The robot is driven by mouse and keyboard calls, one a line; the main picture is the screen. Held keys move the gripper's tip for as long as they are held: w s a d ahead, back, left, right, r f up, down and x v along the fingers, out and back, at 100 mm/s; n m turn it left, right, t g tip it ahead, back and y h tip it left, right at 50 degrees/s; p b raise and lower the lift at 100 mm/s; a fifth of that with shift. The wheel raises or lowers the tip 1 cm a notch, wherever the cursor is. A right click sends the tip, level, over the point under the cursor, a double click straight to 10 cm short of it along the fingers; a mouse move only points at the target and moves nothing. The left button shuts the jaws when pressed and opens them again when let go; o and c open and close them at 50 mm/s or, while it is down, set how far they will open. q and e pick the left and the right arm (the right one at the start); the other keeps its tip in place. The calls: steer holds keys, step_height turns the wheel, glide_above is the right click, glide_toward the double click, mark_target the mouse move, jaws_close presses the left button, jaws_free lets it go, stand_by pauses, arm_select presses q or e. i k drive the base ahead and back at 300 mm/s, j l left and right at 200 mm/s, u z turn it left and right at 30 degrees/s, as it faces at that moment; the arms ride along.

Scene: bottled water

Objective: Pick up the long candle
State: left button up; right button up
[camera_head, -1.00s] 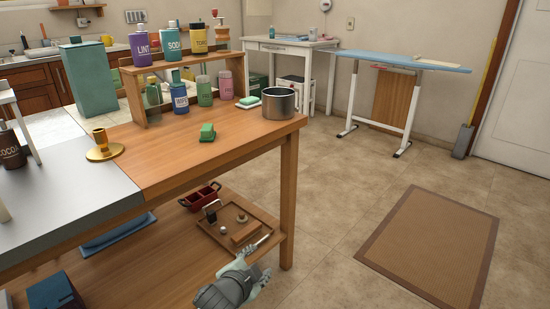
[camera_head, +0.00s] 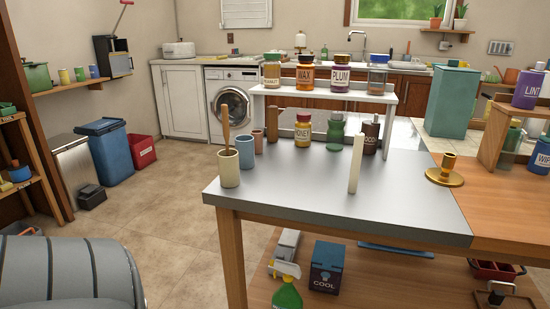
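A long, pale cream candle (camera_head: 356,163) stands upright on the grey metal top of the table (camera_head: 300,193), near its front edge. It stands clear of the things around it, with a dark brown jar behind it to the right. A brass candle holder (camera_head: 445,172) with a round base stands to its right, by the seam with the wooden top. Neither of my grippers shows in the head view.
A cream cup (camera_head: 229,168) with a wooden utensil and a blue cup (camera_head: 245,151) stand at the table's left end. A white riser (camera_head: 335,93) with several jars stands behind the candle. Floor (camera_head: 170,215) is open left of the table.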

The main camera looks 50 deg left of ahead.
mark_target(359, 141)
steer(key=u, duration=0.4)
steer(key=i+u, duration=0.1)
steer(key=u, duration=0.7)
steer(key=i+l+u, duration=0.1)
steer(key=u, duration=0.3)
steer(key=i+l, duration=0.15)
steer(key=l, duration=0.15)
steer(key=i+l, duration=0.35)
steer(key=l, duration=0.25)
steer(key=k+z, duration=0.15)
steer(key=k+l, duration=0.05)
